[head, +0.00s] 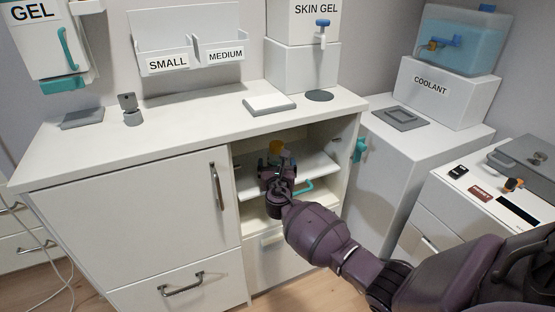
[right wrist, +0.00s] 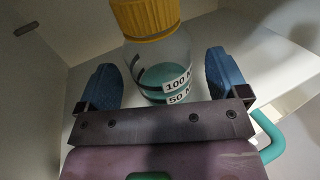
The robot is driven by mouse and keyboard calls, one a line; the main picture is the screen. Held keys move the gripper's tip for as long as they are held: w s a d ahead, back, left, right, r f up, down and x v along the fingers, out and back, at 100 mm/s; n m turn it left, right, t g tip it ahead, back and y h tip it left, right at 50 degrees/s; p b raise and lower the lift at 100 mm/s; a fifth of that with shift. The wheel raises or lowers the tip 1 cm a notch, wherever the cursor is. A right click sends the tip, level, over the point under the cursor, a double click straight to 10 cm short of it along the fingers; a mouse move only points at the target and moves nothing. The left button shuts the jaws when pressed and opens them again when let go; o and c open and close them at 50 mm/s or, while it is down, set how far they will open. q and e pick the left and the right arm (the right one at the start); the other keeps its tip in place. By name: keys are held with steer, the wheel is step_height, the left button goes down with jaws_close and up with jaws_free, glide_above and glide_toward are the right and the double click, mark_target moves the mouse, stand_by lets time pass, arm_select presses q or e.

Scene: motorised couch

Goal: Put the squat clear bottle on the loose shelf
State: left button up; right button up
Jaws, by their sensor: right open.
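A squat clear bottle (right wrist: 163,70) with a ribbed yellow cap, teal liquid and "100" and "50" marks stands upright in the right wrist view. Its yellow cap (head: 276,147) shows inside the open cabinet compartment in the head view; my gripper hides the rest. My right gripper (head: 277,168) is inside the compartment. Its blue fingers (right wrist: 160,62) are open, one on each side of the bottle, with gaps visible. A white shelf board (head: 316,166) with a teal handle (head: 303,188) lies in the compartment around the gripper. My left gripper is not in view.
The compartment's walls and the counter (head: 200,128) above it surround my right arm closely. A teal latch (head: 360,150) sticks out at the cabinet's right edge. A white cabinet (head: 405,150) with a coolant dispenser (head: 455,45) stands to the right.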

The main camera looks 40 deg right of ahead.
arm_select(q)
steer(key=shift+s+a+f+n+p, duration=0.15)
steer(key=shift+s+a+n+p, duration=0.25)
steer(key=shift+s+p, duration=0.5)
arm_select(e)
steer(key=v, duration=0.8)
steer(key=shift+s+r, duration=0.2)
steer(key=shift+r, duration=0.05)
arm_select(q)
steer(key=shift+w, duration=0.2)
arm_select(e)
steer(key=shift+s+a, duration=0.1)
steer(key=shift+a, duration=0.05)
